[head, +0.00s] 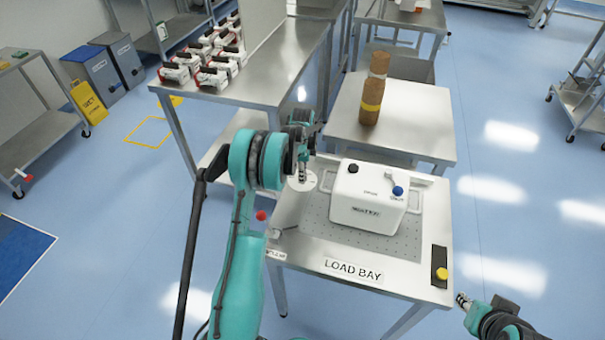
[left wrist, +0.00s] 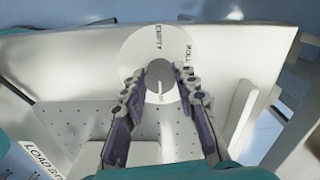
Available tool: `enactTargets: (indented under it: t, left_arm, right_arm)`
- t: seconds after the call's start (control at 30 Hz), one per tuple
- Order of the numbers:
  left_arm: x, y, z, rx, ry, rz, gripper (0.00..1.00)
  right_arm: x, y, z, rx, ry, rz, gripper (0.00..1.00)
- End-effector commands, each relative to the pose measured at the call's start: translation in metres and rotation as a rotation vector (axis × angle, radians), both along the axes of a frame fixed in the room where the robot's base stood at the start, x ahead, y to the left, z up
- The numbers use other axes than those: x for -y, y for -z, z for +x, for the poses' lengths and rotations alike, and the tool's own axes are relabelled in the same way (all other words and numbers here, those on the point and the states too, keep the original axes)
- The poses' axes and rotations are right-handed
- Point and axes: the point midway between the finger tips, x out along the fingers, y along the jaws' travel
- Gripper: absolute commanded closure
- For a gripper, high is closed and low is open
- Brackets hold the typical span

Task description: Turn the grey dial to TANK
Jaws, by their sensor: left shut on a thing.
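The grey dial (left wrist: 154,94) shows in the left wrist view as a narrow grip on a round white plate (left wrist: 140,48). The plate reads EMPTY at its top and ROLL at its upper right; I see no TANK label. My left gripper (left wrist: 164,76) has a finger on each side of the dial and is shut on it. In the head view my left gripper (head: 302,172) is over the plate (head: 296,184) at the bench's left, hiding the dial. My right gripper (head: 463,301) is at the lower right, away from the dial; its jaws are too small to read.
A white box (head: 366,212) with black and blue knobs stands on the perforated part of the LOAD BAY bench (head: 290,215), right of the dial. A yellow button (head: 442,273) is at the front right. Brown rolls (head: 374,88) stand on the table behind.

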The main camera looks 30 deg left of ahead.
Motion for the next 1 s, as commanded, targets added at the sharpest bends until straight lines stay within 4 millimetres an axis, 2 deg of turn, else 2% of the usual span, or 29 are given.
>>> enactTargets:
  t: [0.23,0.27,0.33,0.63,0.73,0.87,1.0]
  left_arm:
    - [0.0,0.0,0.0,0.0,0.001,0.0,1.0]
    - [0.0,0.0,0.0,0.0,0.001,0.0,0.69]
    - [0.0,0.0,0.0,0.0,0.0,0.0,0.51]
    - [0.0,-0.001,0.0,0.0,0.0,0.0,0.51]
    - [0.0,-0.007,0.0,0.0,0.0,0.0,0.51]
    - [0.0,-0.027,0.0,0.0,0.0,0.0,0.51]
    - [0.0,-0.059,0.0,0.0,0.0,0.0,0.51]
  right_arm:
    - [0.0,0.0,0.0,0.0,0.0,0.0,0.69]
    - [0.0,0.0,0.0,0.0,0.0,0.0,0.69]
    - [0.0,0.0,0.0,0.0,0.0,0.0,0.69]
    - [0.0,0.0,0.0,0.0,0.0,0.0,0.69]
    - [0.0,0.0,0.0,0.0,0.0,0.0,0.69]
    - [0.0,0.0,0.0,0.0,0.0,0.0,0.69]
    - [0.0,0.0,0.0,0.0,0.0,0.0,0.69]
